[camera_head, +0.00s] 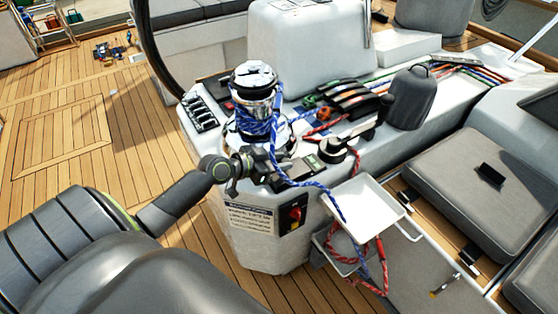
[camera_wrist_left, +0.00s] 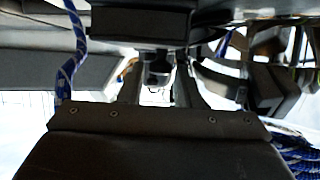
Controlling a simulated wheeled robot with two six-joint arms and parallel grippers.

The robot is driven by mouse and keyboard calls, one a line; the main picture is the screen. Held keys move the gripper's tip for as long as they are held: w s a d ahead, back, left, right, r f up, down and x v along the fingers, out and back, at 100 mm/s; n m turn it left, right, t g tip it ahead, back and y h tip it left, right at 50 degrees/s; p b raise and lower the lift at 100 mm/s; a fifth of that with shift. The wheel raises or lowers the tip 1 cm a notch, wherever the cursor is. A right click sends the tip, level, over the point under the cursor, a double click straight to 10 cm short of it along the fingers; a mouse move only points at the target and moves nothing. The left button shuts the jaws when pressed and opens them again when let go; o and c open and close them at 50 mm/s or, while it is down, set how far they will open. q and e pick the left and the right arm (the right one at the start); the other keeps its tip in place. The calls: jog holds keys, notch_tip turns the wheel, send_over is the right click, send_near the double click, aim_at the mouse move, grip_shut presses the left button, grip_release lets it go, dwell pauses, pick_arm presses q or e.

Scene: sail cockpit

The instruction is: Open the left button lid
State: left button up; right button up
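My left gripper (camera_head: 250,163) reaches in from the left to the console, just in front of the base of the rope-wrapped chrome winch (camera_head: 254,85). In the left wrist view its two fingers (camera_wrist_left: 158,92) stand apart, with a small dark part (camera_wrist_left: 158,76) showing beyond the gap. My right gripper is not in view.
A blue rope (camera_head: 305,184) runs from the winch over the console edge, close to the gripper. A second, low winch (camera_head: 333,149) stands to the right. A white tray (camera_head: 366,205) and hanging red rope (camera_head: 378,262) are at the front right.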

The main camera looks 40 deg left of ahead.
pick_arm(q)
grip_shut()
